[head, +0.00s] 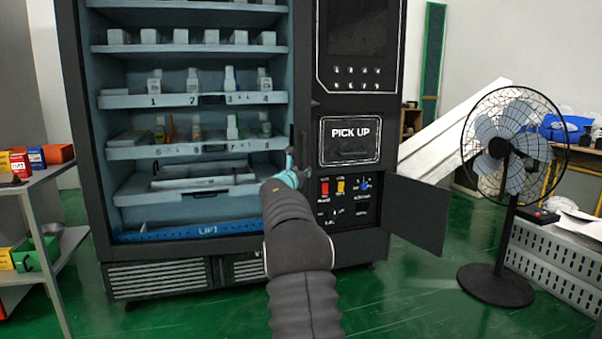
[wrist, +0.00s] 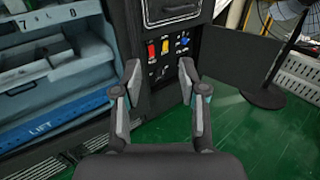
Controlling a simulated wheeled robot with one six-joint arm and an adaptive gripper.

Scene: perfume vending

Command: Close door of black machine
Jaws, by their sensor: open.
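The black machine (head: 73,110) stands ahead with lit shelves of small bottles on its left side. A small black door (head: 416,213) at its lower right is swung open to the right, and it also shows in the wrist view (wrist: 237,60). The panel behind that door (head: 345,198) is exposed, with red, yellow and blue switches. My gripper (wrist: 160,75) is open and empty. In the wrist view its fingers point toward the machine's lower front, left of the open door and apart from it. In the head view my arm hides part of the machine's lower front.
A black standing fan (head: 497,285) is right of the open door, beside a white perforated bench (head: 545,262). A shelf with colourful boxes (head: 52,180) is at the left. The green floor (head: 400,300) between door and fan is clear.

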